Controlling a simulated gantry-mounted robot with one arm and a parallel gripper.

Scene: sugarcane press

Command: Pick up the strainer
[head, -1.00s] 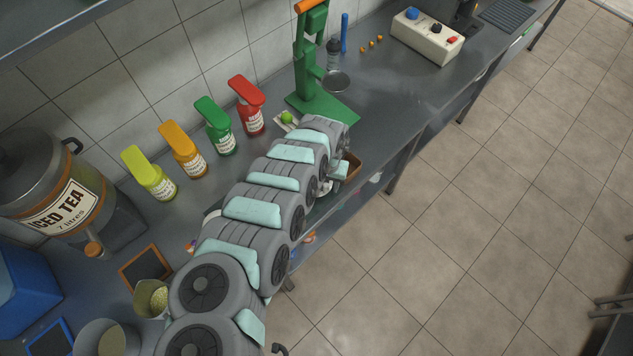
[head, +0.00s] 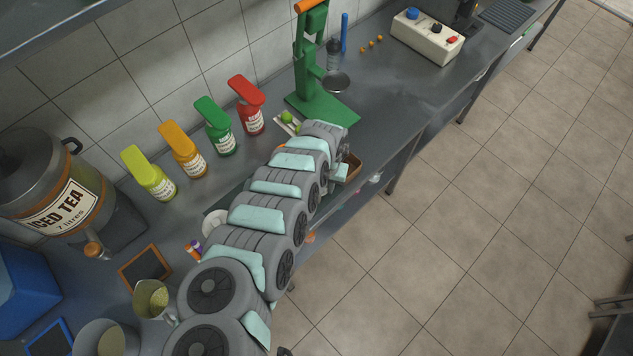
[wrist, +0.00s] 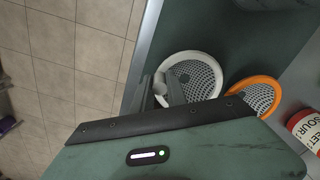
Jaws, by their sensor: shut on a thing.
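In the wrist view, a white round strainer (wrist: 200,78) with a perforated mesh lies over a dark green surface near the counter's edge. My gripper (wrist: 170,88) is shut at its left side, on what looks like its pale handle. The hold is partly hidden by the gripper body. An orange-rimmed strainer (wrist: 258,96) lies to its right, partly covered by my gripper's body.
A green press (head: 318,100) stands at the back of the counter. Several sauce bottles, including a red one (head: 249,112), line the wall. A brown box (head: 350,168) sits by the front edge. In the wrist view a labelled jar (wrist: 305,130) is at right. Floor lies left.

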